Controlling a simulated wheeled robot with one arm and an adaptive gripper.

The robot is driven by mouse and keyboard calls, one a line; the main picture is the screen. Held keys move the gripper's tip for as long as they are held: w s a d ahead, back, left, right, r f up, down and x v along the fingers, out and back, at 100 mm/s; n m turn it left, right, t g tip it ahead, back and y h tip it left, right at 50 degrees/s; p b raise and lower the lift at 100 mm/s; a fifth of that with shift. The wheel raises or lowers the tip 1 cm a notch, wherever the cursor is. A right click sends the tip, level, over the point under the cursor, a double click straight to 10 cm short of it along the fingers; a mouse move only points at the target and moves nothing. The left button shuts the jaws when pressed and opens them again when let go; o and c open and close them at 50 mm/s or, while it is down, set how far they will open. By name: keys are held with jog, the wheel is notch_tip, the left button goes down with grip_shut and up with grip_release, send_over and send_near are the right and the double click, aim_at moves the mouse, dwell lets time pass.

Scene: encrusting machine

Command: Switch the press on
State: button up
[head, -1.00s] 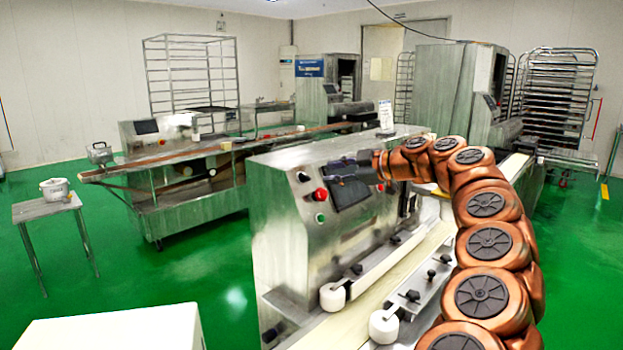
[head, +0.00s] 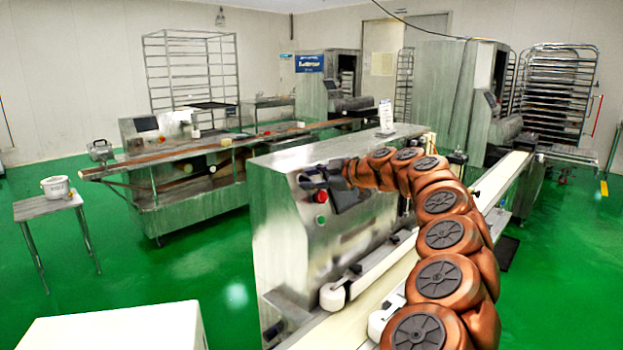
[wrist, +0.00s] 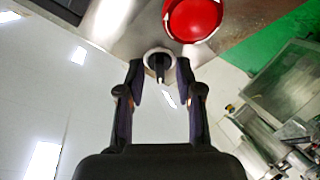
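The press (head: 285,215) is a steel machine in the middle of the head view, with a dark screen (head: 351,200) on its slanted panel. A red button (head: 321,196) sits above a green button (head: 321,220). My gripper (head: 307,181) is at the panel's upper left, just above the red button. In the wrist view, a black rotary switch with a pale ring (wrist: 158,63) lies between my two open fingertips (wrist: 160,78). A gap shows on both sides of the switch. The red button (wrist: 192,18) is just beyond the fingertips. My gripper hides the switch in the head view.
Another machine line (head: 190,195) stands behind to the left.

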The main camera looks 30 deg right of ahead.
grip_shut()
